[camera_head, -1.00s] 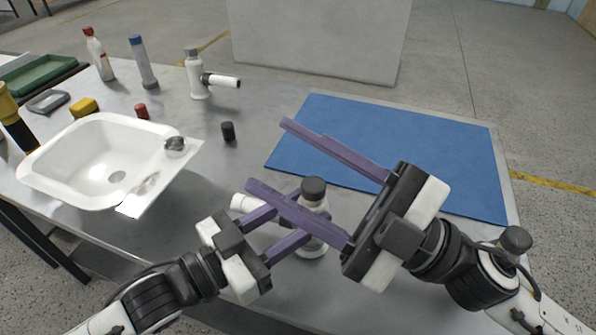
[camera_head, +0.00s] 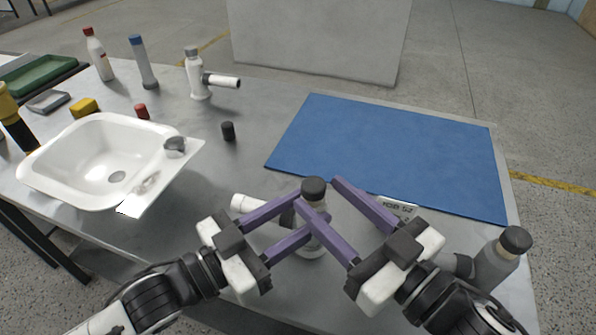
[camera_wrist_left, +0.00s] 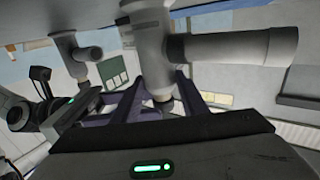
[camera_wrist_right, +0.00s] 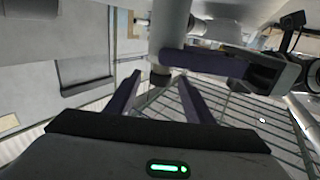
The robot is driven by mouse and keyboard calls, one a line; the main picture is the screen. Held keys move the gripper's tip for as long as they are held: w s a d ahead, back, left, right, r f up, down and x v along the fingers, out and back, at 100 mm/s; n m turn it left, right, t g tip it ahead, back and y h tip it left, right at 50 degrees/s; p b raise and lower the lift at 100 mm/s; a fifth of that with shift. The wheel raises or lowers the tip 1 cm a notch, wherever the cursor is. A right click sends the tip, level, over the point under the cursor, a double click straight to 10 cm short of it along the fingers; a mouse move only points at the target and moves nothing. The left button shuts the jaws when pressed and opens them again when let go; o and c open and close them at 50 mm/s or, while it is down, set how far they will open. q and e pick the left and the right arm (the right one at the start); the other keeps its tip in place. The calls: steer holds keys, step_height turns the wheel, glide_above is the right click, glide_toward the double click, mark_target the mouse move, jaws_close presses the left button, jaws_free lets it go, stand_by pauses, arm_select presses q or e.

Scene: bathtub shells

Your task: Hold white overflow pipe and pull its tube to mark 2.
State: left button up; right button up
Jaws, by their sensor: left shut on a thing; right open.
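A white overflow pipe (camera_head: 318,250) stands upright on the table in front of me, with a dark cap (camera_head: 314,186) on top and a white side tube (camera_head: 243,203) pointing left. My left gripper (camera_head: 306,218) is shut on its body from the left. The left wrist view shows the pipe (camera_wrist_left: 151,45) between its fingers and the side tube (camera_wrist_left: 240,46) close by. Part of the pipe is hidden behind the fingers. I cannot make out any marks.
A second white pipe (camera_head: 197,78) with a side spout stands farther back. A white sink (camera_head: 60,140) is on the left. A blue mat (camera_head: 400,150) covers the right, with a small label card (camera_head: 397,208) at its front edge.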

mark_target(305, 181)
steer(key=x, duration=0.7)
steer(key=shift+w+a, duration=0.2)
steer(key=shift+w, duration=0.05)
